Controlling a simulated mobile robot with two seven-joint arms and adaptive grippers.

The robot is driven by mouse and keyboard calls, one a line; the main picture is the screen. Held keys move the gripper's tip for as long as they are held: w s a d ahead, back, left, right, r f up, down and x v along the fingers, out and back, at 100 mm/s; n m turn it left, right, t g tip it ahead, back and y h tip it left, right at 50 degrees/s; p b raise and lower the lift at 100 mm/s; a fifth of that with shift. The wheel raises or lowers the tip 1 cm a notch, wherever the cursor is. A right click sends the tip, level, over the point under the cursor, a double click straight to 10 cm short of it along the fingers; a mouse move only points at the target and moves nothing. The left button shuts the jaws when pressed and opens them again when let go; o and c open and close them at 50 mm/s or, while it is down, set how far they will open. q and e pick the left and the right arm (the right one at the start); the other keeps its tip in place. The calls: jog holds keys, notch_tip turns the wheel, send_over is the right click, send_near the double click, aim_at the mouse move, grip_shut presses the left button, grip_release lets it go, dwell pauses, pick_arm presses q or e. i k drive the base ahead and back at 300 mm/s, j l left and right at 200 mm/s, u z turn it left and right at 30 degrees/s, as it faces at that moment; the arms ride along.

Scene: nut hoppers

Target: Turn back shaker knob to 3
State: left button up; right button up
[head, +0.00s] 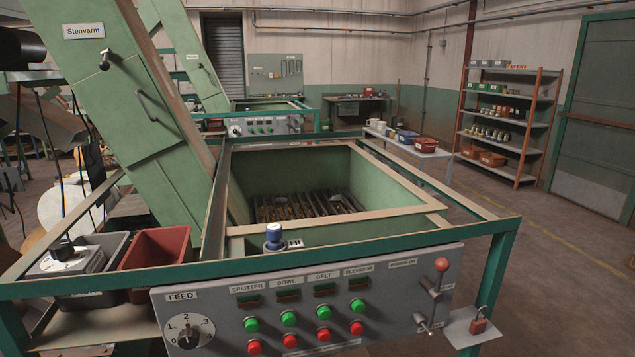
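Neither of my grippers is in view. A black knob (62,249) sits on a small grey control box (68,264) at the left, above the bins; its label and scale are too small to read. A larger black knob (187,336) is on the front panel under the label FEED, with a scale of numbers around it. Its pointer looks to be upward near 2, but I cannot be sure. A farther panel (265,125) behind the hopper also has a small knob (236,130), whose setting is too small to read. No view shows the word shaker legibly.
The green hopper (330,235) stands inside a green frame (505,226). A grey bin (92,290) and a red bin (156,258) are at the left. Green and red buttons, a lever (440,267) and a red padlock (479,320) are in front. Open floor lies at right.

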aim_at(62, 250)
jog(key=u, duration=1.4)
